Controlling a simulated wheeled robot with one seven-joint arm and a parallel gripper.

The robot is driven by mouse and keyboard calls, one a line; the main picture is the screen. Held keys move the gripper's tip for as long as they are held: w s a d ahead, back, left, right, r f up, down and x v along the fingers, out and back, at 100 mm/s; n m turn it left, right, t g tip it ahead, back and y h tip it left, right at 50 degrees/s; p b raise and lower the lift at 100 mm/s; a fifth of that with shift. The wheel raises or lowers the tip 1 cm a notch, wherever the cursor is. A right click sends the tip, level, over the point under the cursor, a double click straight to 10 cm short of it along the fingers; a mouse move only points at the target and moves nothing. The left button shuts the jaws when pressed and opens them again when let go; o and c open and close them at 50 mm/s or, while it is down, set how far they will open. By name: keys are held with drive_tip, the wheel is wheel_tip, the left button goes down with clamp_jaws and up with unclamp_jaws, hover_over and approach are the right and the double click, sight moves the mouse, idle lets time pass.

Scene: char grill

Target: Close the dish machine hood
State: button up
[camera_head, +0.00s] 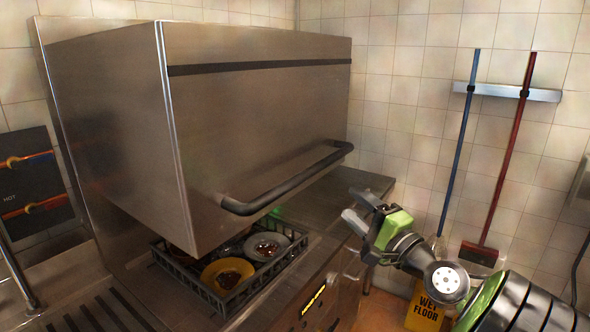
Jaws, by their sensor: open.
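The dish machine hood (250,125) is a large stainless steel box, raised above the counter with a gap beneath it. A dark bar handle (285,180) runs along the lower front of the hood. Below the hood a dark dish rack (212,300) holds dishes, among them a yellow plate (228,274) and a grey plate (268,246) with dark scraps. My gripper (352,207) is open and empty, to the right of the handle and a little lower, apart from it. Its fingers point left toward the machine.
A steel counter (352,182) continues right of the machine. A blue-handled tool (461,140) and a red-handled broom (508,150) hang on the tiled wall. A yellow wet floor sign (426,308) stands behind my arm. A ribbed drainboard (85,316) lies at lower left.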

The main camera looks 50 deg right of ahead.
sight(316, 173)
drive_tip(key=p+x, duration=0.2)
drive_tip(key=x, duration=1.3)
drive_tip(key=shift+w+p, duration=0.35)
drive_tip(key=shift+p, duration=0.05)
drive_tip(key=shift+c, duration=0.5)
clamp_jaws()
